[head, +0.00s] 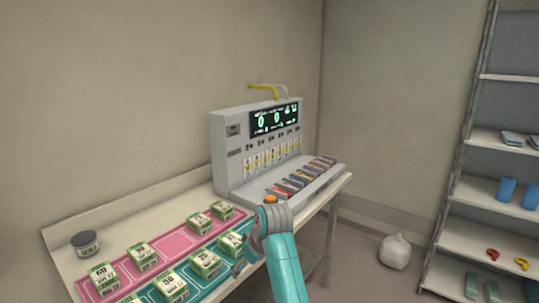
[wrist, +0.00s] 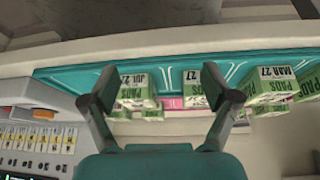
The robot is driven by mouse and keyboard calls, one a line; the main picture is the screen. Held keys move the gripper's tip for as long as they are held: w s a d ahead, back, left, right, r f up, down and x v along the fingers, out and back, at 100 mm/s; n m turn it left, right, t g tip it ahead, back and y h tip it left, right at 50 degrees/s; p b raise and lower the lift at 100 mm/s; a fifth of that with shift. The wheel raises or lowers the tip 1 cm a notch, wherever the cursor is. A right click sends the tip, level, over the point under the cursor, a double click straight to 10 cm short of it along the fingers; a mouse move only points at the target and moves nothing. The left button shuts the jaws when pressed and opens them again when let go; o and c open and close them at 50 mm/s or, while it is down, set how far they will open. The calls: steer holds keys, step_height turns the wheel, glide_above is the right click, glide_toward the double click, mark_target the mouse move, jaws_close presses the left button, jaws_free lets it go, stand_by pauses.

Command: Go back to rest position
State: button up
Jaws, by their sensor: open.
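My gripper (wrist: 165,92) is open, its two dark fingers wide apart with nothing held between them. In the wrist view, a green and white pads box marked JUL 27 (wrist: 135,90) shows just right of the left finger. Another box (wrist: 192,88) shows partly behind the right finger, and a box marked MAR 27 (wrist: 270,86) lies further right. I cannot tell whether the fingers touch any box. In the head view, my teal arm reaches to the table's front edge and hides part of the gripper.
Several pads boxes (head: 142,257) stand on a pink mat (head: 180,240) and a teal mat (head: 213,281). A grey jar (head: 85,244) is at the left. A grey machine (head: 230,153) with a display stands behind. Shelves (head: 485,240) and a white jug (head: 395,252) are right.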

steer(key=s+d+f+m+t, duration=0.1)
steer(key=s+d+f, duration=0.1)
steer(key=f, duration=0.4)
steer(key=s+d+f+m, duration=0.1)
steer(key=s+d+f, duration=0.1)
steer(key=f, duration=0.4)
steer(key=s+d+f+m+t+h, duration=0.1)
steer(key=s+d+f+m+t, duration=0.1)
steer(key=s+d+f, duration=0.55)
steer(key=s+d+f+m+t, duration=0.15)
steer(key=s+d+f, duration=0.25)
steer(key=s+f, duration=0.7)
steer(key=s+d+r+m+t+h, duration=0.1)
steer(key=s+d+r+t, duration=0.15)
steer(key=s, duration=0.85)
steer(key=s+d+r+m+t+h, duration=0.15)
steer(key=s+d+r, duration=0.25)
steer(key=s, duration=0.8)
steer(key=s+d+r+m+t, duration=0.1)
steer(key=s+d+r+t, duration=0.1)
steer(key=s+r, duration=1.1)
steer(key=shift+s+d+r+t, duration=0.3)
steer(key=shift+s+r+t, duration=0.05)
steer(key=shift+r, duration=0.95)
